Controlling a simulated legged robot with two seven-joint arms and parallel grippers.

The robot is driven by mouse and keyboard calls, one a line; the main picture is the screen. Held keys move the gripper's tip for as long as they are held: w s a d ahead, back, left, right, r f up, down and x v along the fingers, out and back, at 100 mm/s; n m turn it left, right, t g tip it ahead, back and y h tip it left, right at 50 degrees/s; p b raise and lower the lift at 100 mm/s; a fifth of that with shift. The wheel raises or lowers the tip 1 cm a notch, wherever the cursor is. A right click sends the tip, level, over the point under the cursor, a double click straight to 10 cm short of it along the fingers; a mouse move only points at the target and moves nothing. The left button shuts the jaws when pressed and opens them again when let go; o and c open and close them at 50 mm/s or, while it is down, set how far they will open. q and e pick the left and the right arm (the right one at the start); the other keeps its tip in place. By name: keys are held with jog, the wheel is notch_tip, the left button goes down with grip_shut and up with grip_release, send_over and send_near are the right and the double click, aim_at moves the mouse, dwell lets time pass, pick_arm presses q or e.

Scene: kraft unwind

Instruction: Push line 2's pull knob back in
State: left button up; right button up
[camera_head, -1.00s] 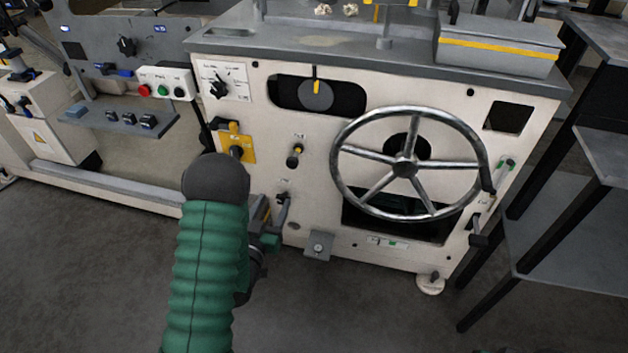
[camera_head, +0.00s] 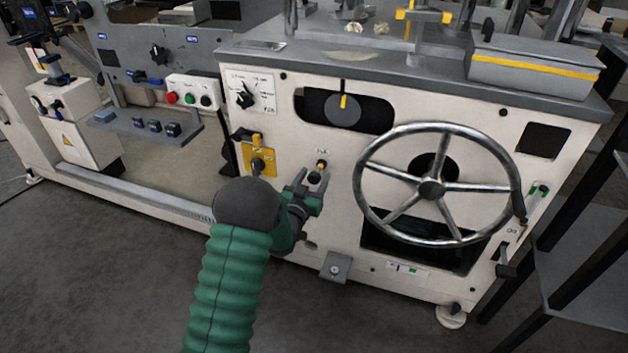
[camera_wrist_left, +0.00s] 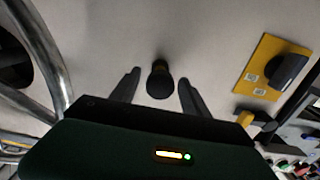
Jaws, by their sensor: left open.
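The pull knob (camera_head: 317,173) is a small black knob with a yellow part, on the cream machine panel left of the big handwheel. The small label above it is too small to read. My left gripper (camera_head: 308,189) is open and just in front of and below the knob. In the left wrist view the dark knob (camera_wrist_left: 160,80) sits between the two spread fingers (camera_wrist_left: 160,76), with a gap on each side. I cannot tell how far the knob sticks out. My right gripper is not in view.
A large spoked handwheel (camera_head: 432,189) stands right of the knob. A grey block (camera_head: 336,266) juts out low on the panel.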

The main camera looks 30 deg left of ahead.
pick_arm(q)
grip_shut()
dwell(1.4)
